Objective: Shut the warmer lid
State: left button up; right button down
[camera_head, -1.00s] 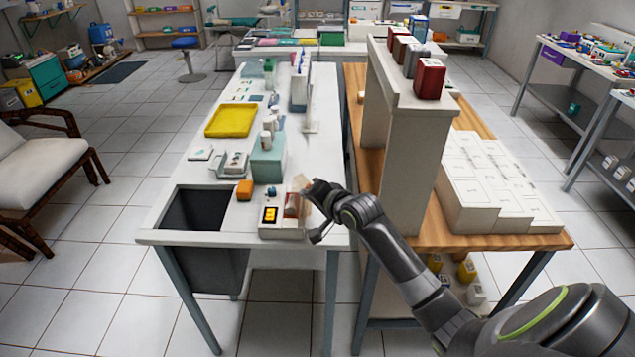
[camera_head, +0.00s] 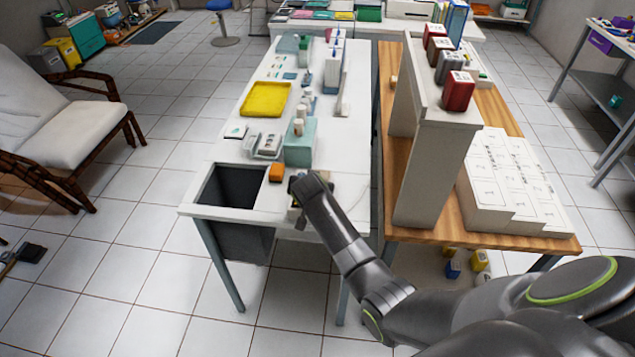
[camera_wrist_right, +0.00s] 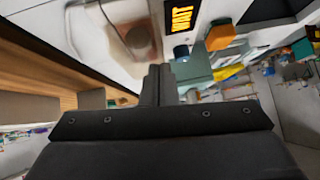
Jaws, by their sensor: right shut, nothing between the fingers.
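The warmer (camera_wrist_right: 160,50) is a pale box with a lit orange display (camera_wrist_right: 180,17), seen at the top of the right wrist view. Its clear lid (camera_wrist_right: 112,28) shows there as a see-through panel with a brownish round shape beside it; its exact angle I cannot tell. In the head view my right arm hides most of the warmer near the table's front edge. My right gripper (camera_wrist_right: 158,70) is shut and empty, its tips close to the warmer and lid; contact is unclear. In the head view the right gripper (camera_head: 300,190) is over the warmer. My left gripper is not in view.
A dark bin (camera_head: 232,188) is at the left. A yellow tray (camera_head: 266,99) lies farther back. A tall shelf (camera_head: 432,150) stands right of the white table (camera_head: 345,190).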

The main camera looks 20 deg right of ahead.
jog(key=shift+w+a+f, duration=0.1)
jog(key=shift+a+f, duration=0.05)
jog(key=shift+f, duration=0.05)
jog(key=shift+w+a+f, duration=0.15)
jog(key=shift+a+f, duration=0.05)
jog(key=shift+a, duration=0.05)
dwell(0.6)
